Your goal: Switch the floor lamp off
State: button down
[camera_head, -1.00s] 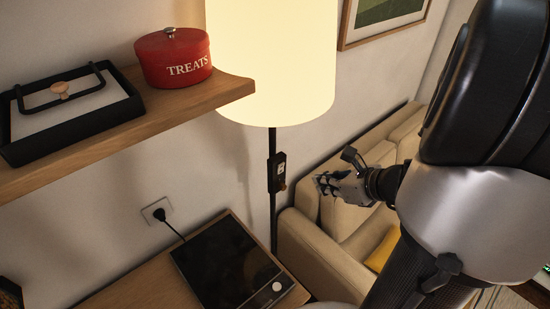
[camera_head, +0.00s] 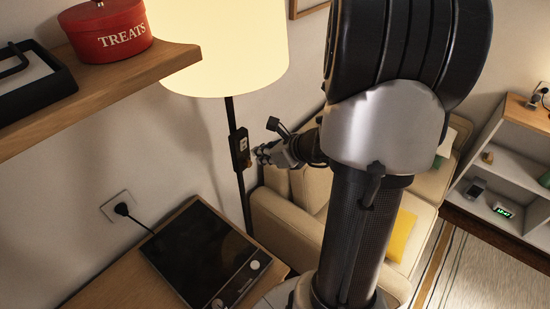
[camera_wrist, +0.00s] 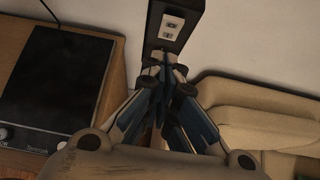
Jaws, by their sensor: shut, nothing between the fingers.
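The floor lamp's cream shade (camera_head: 222,48) glows at the top of the head view. Its dark pole (camera_head: 240,195) carries a black switch box (camera_head: 239,150). In the wrist view the switch box (camera_wrist: 181,8) fills the top centre, with a pale rocker plate (camera_wrist: 171,27) on its face. My gripper (camera_head: 258,155) is shut and empty, just right of the box in the head view. In the wrist view its closed fingertips (camera_wrist: 168,62) overlap the lower end of the box, below the rocker plate. I cannot tell whether they touch it.
A wooden shelf (camera_head: 130,80) with a red treats tin (camera_head: 105,30) and a black tray (camera_head: 45,95) juts out at left. A black cooktop (camera_head: 195,255) lies on the counter below. A beige sofa (camera_head: 285,215) stands behind my arm. A wall socket (camera_head: 117,205) holds a plug.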

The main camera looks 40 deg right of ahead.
aim_at(244, 144)
jog(key=shift+w+a+r, duration=0.1)
jog(key=shift+w+r, duration=0.1)
jog(key=shift+w, duration=0.55)
jog(key=shift+w+a+r, duration=0.1)
jog(key=shift+w+r, duration=0.05)
jog(key=shift+w, duration=0.55)
jog(key=shift+w+a+r+p, duration=0.1)
jog(key=shift+w+r+p, duration=0.25)
jog(key=shift+w+r, duration=0.1)
jog(key=shift+f, duration=0.25)
jog(key=shift+s, duration=0.1)
jog(key=shift+r, duration=0.15)
jog(key=shift+r+p, duration=0.5)
jog(key=shift+r, duration=0.2)
